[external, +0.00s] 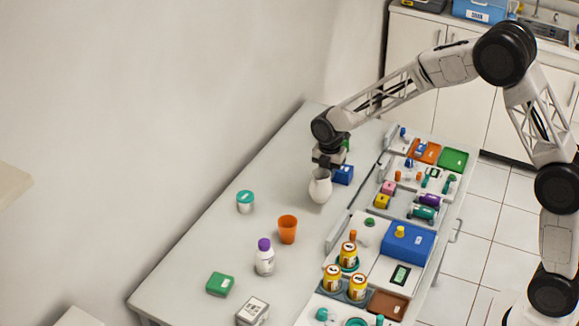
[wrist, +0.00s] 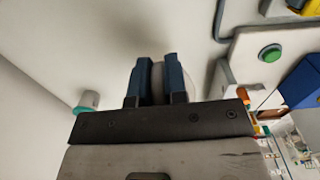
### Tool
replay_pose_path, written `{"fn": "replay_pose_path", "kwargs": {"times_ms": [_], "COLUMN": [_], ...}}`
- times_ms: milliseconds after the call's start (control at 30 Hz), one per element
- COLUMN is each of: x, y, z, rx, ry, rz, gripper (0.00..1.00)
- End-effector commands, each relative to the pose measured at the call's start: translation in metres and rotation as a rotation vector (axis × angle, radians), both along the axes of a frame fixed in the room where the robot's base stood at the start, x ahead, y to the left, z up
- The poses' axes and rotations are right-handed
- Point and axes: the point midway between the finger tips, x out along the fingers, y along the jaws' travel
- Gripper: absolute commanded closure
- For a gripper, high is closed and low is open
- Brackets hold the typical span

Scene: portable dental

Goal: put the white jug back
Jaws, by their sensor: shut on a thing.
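The white jug (external: 320,187) is upright at the far part of the long table (external: 190,262), directly below my gripper (external: 328,162). My gripper points down and is shut on the jug's upper part. In the wrist view my gripper's two dark blue fingers (wrist: 156,80) stand close together with a pale piece of the jug (wrist: 158,82) between them. I cannot tell whether the jug's base touches the table.
A blue box (external: 343,175) stands just right of the jug. An orange cup (external: 287,229), a teal-lidded jar (external: 245,202) and a purple-capped bottle (external: 264,257) stand nearer. Trays with several small items line the right side. The table's left part is mostly clear.

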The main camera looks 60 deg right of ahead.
Motion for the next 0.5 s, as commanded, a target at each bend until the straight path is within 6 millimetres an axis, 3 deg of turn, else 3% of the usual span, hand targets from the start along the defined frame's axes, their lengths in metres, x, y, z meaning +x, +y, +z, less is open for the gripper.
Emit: {"fn": "replay_pose_path", "kwargs": {"times_ms": [500], "x": [-0.0088], "y": [-0.0035], "z": [0.001], "rx": [0.0], "ry": [0.0], "rz": [-0.037], "gripper": [1.0]}}
